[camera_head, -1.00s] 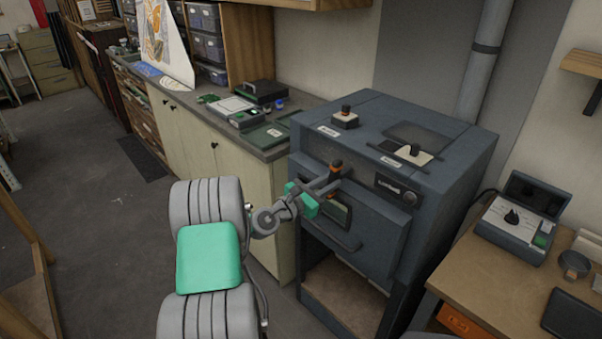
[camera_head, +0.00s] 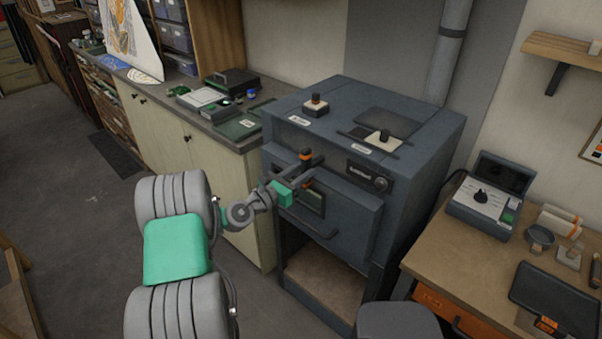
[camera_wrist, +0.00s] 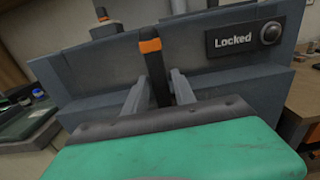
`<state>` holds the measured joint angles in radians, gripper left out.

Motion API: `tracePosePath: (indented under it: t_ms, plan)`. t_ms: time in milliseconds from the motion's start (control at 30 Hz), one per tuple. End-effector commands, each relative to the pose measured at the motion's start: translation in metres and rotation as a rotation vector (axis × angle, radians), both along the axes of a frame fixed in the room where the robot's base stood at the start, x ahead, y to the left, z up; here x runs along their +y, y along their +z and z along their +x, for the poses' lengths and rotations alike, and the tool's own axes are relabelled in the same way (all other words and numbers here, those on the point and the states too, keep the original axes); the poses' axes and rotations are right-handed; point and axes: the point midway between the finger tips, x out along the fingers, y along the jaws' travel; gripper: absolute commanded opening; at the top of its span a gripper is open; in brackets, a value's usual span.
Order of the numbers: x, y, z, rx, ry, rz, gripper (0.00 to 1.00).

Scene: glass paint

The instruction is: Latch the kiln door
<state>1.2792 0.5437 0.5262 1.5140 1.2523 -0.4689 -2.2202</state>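The grey kiln (camera_head: 400,195) stands in the middle right of the head view. Its front door (camera_head: 345,220), with a small window and a bar handle, looks closed. A dark latch lever (camera_head: 305,156) with an orange band stands upright at the door's upper left; the lever also shows in the wrist view (camera_wrist: 157,72). A small display (camera_wrist: 233,39) right of it reads "Locked". My gripper (camera_head: 309,168) is at the lever, with one finger on each side of it. In the wrist view, my gripper (camera_wrist: 160,88) looks open, with narrow gaps beside the lever. The lever's base is hidden.
A cabinet with a worktop (camera_head: 215,130) stands left of the kiln. A wooden desk (camera_head: 470,255) with a control box (camera_head: 485,208) is at the right, with a grey stool (camera_head: 398,320) before it. Open floor lies at the left.

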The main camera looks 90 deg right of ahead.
Motion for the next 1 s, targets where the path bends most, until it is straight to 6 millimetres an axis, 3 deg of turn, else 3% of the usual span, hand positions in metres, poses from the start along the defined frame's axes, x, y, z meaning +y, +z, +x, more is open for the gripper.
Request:
tracePosePath:
  t_ms: [133,400,800,1000]
  plan:
    - [0.000,-0.001,0.001,-0.001,0.002,0.001,0.44]
    - [0.002,-0.002,0.004,-0.002,0.004,0.002,0.44]
    - [0.054,-0.003,0.051,-0.001,0.006,0.001,0.44]
    - [0.059,-0.001,0.054,-0.002,0.002,0.001,0.44]
